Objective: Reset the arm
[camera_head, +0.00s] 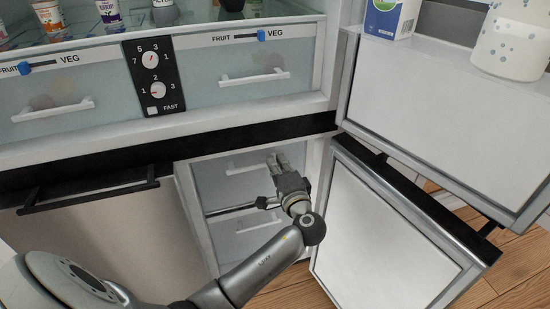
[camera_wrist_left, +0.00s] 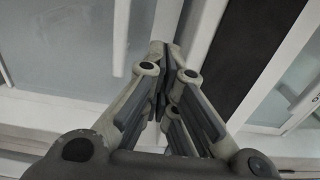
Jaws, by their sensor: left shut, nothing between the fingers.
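My left arm comes in from the bottom left in the head view. Its gripper (camera_head: 279,162) is at the opening of the lower compartment, in front of the upper freezer drawer (camera_head: 233,180). In the left wrist view the two fingers (camera_wrist_left: 168,50) meet at their tips, shut with nothing held. My right gripper shows in neither view.
The lower door (camera_head: 375,240) stands open to the right of my gripper, and the upper door (camera_head: 440,110) stands open above it. A closed door panel (camera_head: 120,240) is at left. Drawers with handles (camera_head: 255,78) and a control panel (camera_head: 154,77) are above. Wooden floor (camera_head: 525,262) shows at right.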

